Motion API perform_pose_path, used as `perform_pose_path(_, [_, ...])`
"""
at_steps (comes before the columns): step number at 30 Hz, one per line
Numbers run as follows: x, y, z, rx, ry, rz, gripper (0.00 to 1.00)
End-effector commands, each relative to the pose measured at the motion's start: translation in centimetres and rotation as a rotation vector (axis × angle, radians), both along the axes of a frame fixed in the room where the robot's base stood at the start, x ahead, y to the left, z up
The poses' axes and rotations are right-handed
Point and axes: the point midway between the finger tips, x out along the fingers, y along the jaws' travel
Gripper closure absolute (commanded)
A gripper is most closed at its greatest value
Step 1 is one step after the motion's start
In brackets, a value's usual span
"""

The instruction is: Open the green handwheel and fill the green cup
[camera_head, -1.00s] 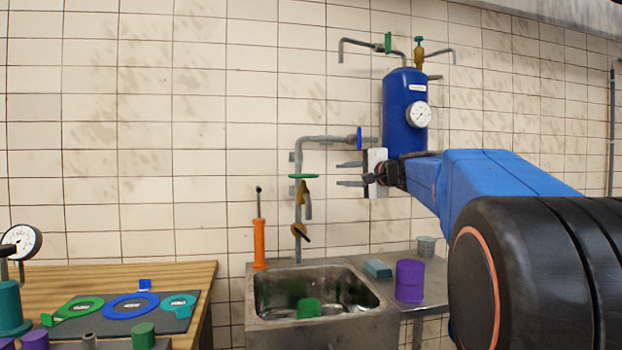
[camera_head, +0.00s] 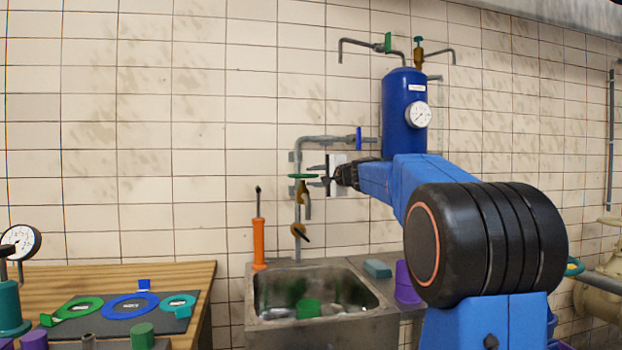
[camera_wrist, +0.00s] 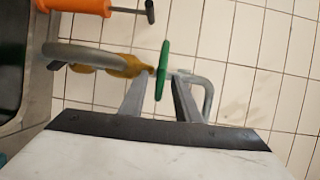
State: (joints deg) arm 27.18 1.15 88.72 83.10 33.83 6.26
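The green handwheel (camera_head: 303,176) sits on the grey pipe above the sink, seen edge-on. In the wrist view the green handwheel (camera_wrist: 162,70) stands between my two fingertips, with a visible gap on each side. My gripper (camera_head: 317,174) is open at the wheel's right side; its fingers also show in the wrist view (camera_wrist: 160,78). A green object (camera_head: 309,308), which looks like the green cup, is in the sink basin below the pipe's outlet. I cannot see inside it.
The metal sink (camera_head: 262,322) stands under the pipe. An orange tool (camera_head: 259,243) stands at its back left. A blue handwheel (camera_head: 359,138) is up the pipe, beside a blue tank (camera_head: 398,112). A purple container (camera_head: 406,285) is on the right, partly hidden by my arm.

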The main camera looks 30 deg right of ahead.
Motion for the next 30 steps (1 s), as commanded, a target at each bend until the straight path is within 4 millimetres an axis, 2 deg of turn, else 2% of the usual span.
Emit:
perform_pose_path(5, [1.27,0.23,-0.11,0.000,0.000,0.002,0.70])
perform_pose_path(14, [1.47,0.23,-0.10,0.000,0.000,0.001,0.70])
perform_pose_path(15, [1.47,0.23,-0.10,0.000,0.000,0.001,0.73])
perform_pose_path(18, [1.46,0.23,-0.10,0.000,0.000,0.001,0.97])
perform_pose_path(19, [1.46,0.23,-0.10,0.000,0.000,0.001,1.00])
perform_pose_path(30, [1.49,-0.12,-0.10,0.002,0.000,0.032,1.00])
